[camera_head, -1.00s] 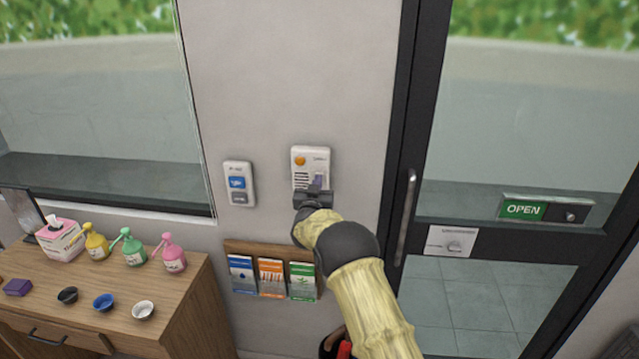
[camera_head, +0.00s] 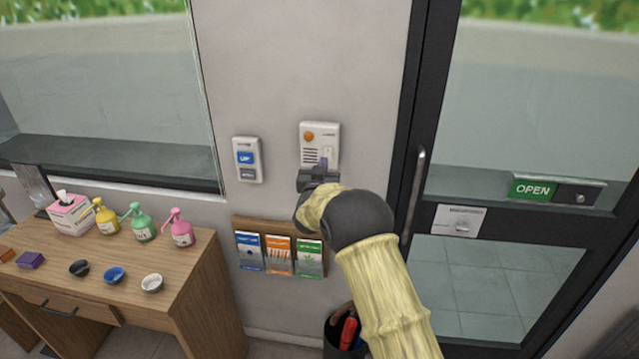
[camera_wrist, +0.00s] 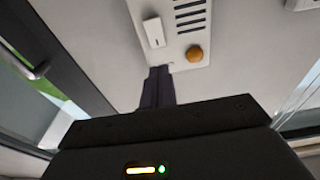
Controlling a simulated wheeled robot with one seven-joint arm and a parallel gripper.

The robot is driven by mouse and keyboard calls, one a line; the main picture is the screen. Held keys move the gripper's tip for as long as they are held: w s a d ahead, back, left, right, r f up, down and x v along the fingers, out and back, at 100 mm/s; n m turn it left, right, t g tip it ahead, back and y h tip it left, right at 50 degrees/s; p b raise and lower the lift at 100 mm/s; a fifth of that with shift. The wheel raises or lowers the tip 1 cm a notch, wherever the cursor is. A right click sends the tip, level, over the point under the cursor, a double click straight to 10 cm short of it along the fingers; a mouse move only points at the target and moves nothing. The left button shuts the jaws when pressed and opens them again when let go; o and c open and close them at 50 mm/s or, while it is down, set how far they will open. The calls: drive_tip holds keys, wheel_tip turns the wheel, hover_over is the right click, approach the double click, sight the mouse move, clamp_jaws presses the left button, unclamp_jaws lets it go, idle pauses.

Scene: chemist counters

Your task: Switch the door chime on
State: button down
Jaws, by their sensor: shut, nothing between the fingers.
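The door chime (camera_head: 320,140) is a white box on the wall, with an orange round button (camera_head: 308,136), dark slots and a small white rocker switch (camera_head: 328,153) at its lower right. In the wrist view the chime's face (camera_wrist: 180,66) is at the top, with the switch (camera_wrist: 153,32) and the orange button (camera_wrist: 194,54). My gripper (camera_head: 323,165) is shut and empty, its dark fingers in front of the chime's lower part. In the wrist view the fingers (camera_wrist: 158,84) overlap the chime's edge. I cannot tell whether they touch it, nor which way the switch is set.
A white panel with a blue button (camera_head: 247,159) is left of the chime. A leaflet rack (camera_head: 280,227) hangs below. A glass door with a handle (camera_head: 412,195) is to the right. A wooden desk (camera_head: 190,270) with bottles and small bowls is to the left.

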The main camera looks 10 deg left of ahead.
drive_tip(key=shift+s+r+b, duration=0.5)
drive_tip(key=shift+s+b, duration=1.4)
drive_tip(key=shift+s, duration=2)
drive_tip(key=s+d+f+n+g+y, duration=0.1)
drive_tip(key=s+d+f+g, duration=0.3)
drive_tip(key=d, duration=0.3)
drive_tip(key=s+d+f+g+y, duration=0.1)
drive_tip(key=s+d+f+g, duration=0.1)
drive_tip(key=s+d+g, duration=0.4)
drive_tip(key=s+d+f+g, duration=0.2)
drive_tip(key=s+d, duration=0.2)
drive_tip(key=s, duration=0.4)
drive_tip(key=s+d+f+g+h, duration=0.1)
drive_tip(key=s+d+f+g, duration=0.1)
drive_tip(key=s, duration=0.6)
drive_tip(key=s+d+f+g, duration=0.2)
drive_tip(key=s+d+f, duration=0.1)
drive_tip(key=s+d, duration=0.4)
drive_tip(key=shift+s+f+m+g+h, duration=0.15)
drive_tip(key=shift+s+m+g+h, duration=0.2)
drive_tip(key=shift+s, duration=0.7)
